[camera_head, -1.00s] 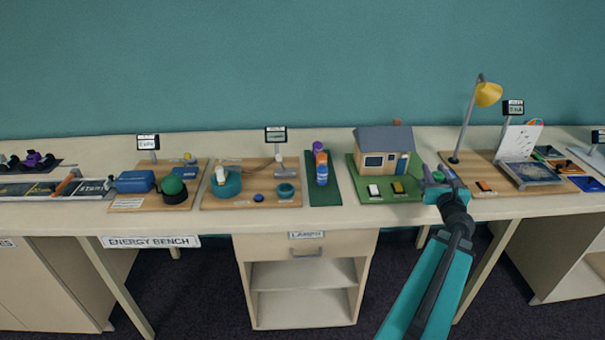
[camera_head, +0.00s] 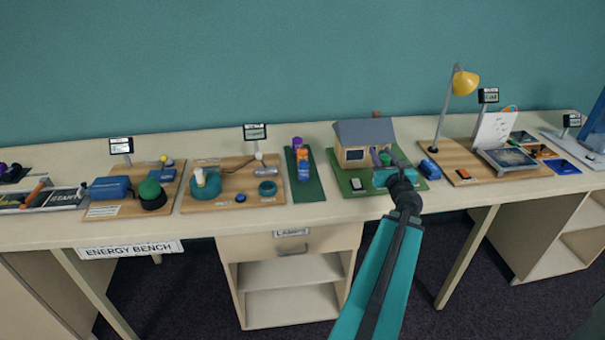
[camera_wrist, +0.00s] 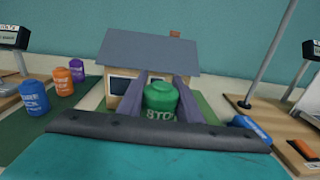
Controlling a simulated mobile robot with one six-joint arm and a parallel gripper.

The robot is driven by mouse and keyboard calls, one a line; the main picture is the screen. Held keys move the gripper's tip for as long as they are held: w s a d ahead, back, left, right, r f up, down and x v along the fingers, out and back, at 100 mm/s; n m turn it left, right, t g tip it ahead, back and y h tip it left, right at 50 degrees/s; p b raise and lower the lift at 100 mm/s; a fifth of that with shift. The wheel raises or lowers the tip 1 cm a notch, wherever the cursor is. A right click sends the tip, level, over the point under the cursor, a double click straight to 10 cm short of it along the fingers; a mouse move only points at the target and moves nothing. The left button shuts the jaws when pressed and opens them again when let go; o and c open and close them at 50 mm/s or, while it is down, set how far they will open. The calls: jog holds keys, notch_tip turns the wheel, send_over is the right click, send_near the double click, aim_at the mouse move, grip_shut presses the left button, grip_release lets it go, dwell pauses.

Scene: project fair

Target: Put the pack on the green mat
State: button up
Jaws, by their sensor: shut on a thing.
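A green pack (camera_wrist: 160,97) with white lettering, partly hidden, stands between the two fingers of my gripper (camera_wrist: 160,88) in the wrist view. My gripper (camera_head: 384,162) is shut on it, in front of the small model house. The pack (camera_head: 385,158) is small in the head view. The dark green mat (camera_head: 309,194) lies to the left of the house, and it also shows at the left of the wrist view (camera_wrist: 25,138). Purple (camera_head: 297,143), orange (camera_head: 301,155) and blue (camera_head: 303,172) packs stand in a row on it, leaving its front end bare.
The model house (camera_head: 365,143) stands on a green base (camera_head: 345,180) close behind my gripper. A blue cylinder (camera_head: 430,169) lies to the right. A yellow lamp (camera_head: 465,83) stands farther right. Wooden boards with models (camera_head: 225,205) fill the bench to the left.

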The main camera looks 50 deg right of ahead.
jog(key=w+a+n+t+y+p, duration=0.1)
jog(key=w+a+n+y+p, duration=0.2)
jog(key=a, duration=0.9)
jog(key=w+a+f+n+t+y+p, duration=0.1)
jog(key=w+a+n+y+p, duration=0.3)
jog(key=w+a+y, duration=0.5)
jog(key=w+a+n+t+y+p, duration=0.1)
jog(key=w+a+n+y+p, duration=0.2)
jog(key=a, duration=1.3)
jog(key=w+n+y, duration=0.3)
jog(key=w+y, duration=0.1)
jog(key=w, duration=0.1)
jog(key=shift+a+f, duration=0.2)
jog(key=shift+a, duration=0.1)
jog(key=shift+d+f+b, duration=0.25)
jog(key=shift+d+b, duration=0.25)
jog(key=shift+b, duration=1.2)
jog(key=d+b, duration=0.1)
jog(key=b, duration=0.6)
jog(key=shift+s+d+f+b, duration=0.1)
jog(key=shift+s+d+b, duration=0.05)
jog(key=shift+d+b, duration=0.25)
